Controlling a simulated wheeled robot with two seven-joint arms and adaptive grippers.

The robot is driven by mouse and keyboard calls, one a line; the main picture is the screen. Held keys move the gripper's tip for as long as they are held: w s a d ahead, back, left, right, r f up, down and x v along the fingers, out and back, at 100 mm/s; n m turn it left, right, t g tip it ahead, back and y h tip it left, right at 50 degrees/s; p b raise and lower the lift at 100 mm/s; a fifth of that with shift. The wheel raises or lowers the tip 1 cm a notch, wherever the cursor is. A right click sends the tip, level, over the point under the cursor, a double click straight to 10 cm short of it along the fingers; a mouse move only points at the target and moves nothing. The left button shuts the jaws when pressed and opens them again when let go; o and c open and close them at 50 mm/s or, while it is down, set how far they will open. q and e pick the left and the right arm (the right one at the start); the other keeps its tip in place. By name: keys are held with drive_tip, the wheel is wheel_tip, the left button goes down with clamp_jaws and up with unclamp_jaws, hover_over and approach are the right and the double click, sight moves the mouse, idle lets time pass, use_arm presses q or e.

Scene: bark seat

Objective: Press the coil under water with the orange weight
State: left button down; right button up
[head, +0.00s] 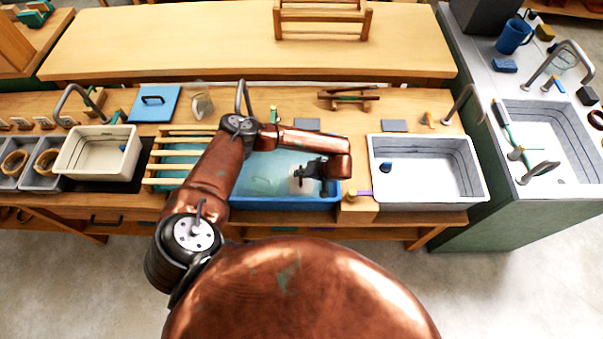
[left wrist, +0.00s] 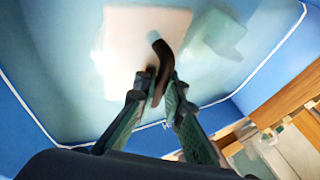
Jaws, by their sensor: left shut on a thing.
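My left gripper (head: 311,174) reaches down into the blue basin (head: 285,203) of water. In the left wrist view my left gripper (left wrist: 160,92) is shut on a dark curved handle (left wrist: 162,62). Behind the handle is a pale, pinkish-orange block (left wrist: 125,30), apparently the orange weight, with blurred edges as if in the water. A pale green blocky shape (left wrist: 218,38) lies beside it to the right, also blurred. I cannot make out a coil under the weight. Tan coils (head: 14,163) sit in grey bins at the far left. My right gripper is not in view.
A slatted wooden rack (head: 165,157) lies left over the blue basin. A cream tub (head: 98,153) stands farther left, and a white sink (head: 427,168) is to the right. A faucet (head: 243,95) rises behind the basin. The rear table (head: 190,45) is mostly bare.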

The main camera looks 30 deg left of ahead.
use_arm(q)
drive_tip(key=shift+f+b, duration=0.95)
drive_tip(key=shift+f, duration=0.45)
drive_tip(key=c, duration=1.9)
unclamp_jaws()
drive_tip(key=shift+c, duration=0.2)
drive_tip(key=o, duration=0.5)
